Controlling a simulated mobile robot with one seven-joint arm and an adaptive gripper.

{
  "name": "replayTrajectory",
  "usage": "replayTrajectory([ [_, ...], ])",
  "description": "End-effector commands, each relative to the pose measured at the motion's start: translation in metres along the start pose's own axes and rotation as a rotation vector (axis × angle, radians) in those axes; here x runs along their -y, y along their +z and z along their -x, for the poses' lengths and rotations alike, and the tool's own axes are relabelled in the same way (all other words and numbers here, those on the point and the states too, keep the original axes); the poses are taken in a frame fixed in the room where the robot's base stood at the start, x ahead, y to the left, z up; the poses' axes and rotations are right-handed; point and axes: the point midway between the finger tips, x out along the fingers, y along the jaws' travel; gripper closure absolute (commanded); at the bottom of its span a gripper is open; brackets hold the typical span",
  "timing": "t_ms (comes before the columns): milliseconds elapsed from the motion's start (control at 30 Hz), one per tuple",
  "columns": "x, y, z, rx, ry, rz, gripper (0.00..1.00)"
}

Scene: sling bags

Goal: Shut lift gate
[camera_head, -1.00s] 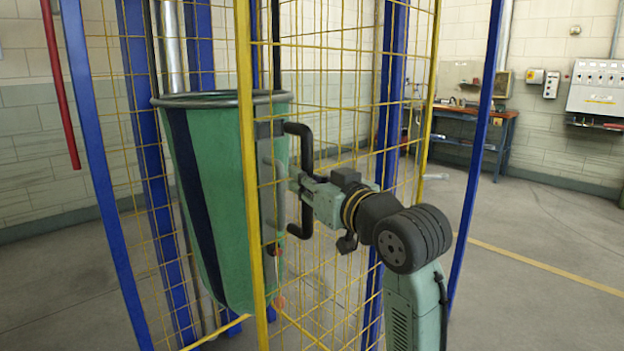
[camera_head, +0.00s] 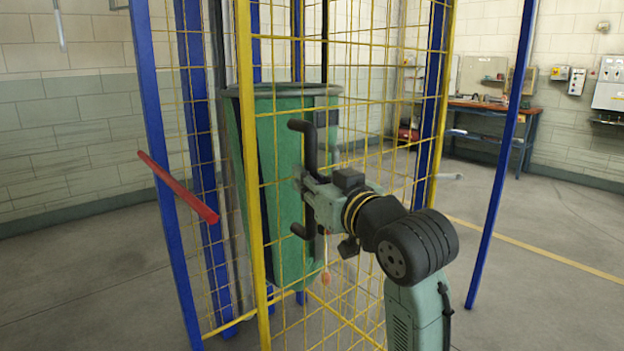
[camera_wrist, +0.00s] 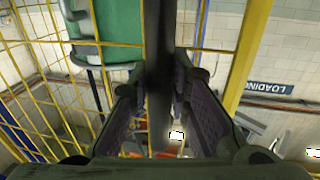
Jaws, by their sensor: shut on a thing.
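The lift gate (camera_head: 276,235) is a yellow mesh panel in a yellow frame, standing upright in front of me in the head view. Its black handle (camera_head: 309,145) is a long upright bar on the mesh. My gripper (camera_head: 306,187) is shut on the handle, around the middle of the bar. In the wrist view the dark handle (camera_wrist: 158,45) runs upright between the two fingers of my gripper (camera_wrist: 165,105). The fingertips' exact contact is dark and hard to see. I cannot tell whether the gate meets its blue frame (camera_head: 165,190).
A tall green bag (camera_head: 283,250) hangs behind the mesh. A red bar (camera_head: 178,187) slants across the left blue post. Another blue post (camera_head: 500,165) stands to the right. A workbench (camera_head: 490,120) is at the back right. Open floor (camera_head: 560,230) lies at the right.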

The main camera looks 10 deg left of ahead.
Motion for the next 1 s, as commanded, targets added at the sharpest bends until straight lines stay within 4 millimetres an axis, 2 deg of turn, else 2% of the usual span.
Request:
replayTrajectory([
  [367, 0.0060, 0.0011, 0.0004, 0.002, -0.012, 0.003, 1.00],
  [400, 0.0062, 0.0012, 0.0004, 0.002, -0.013, 0.003, 0.82],
  [700, 0.0047, 0.0007, 0.0002, 0.001, -0.010, 0.002, 0.62],
  [1000, 0.0031, 0.0002, 0.0011, 0.000, -0.006, 0.001, 0.62],
])
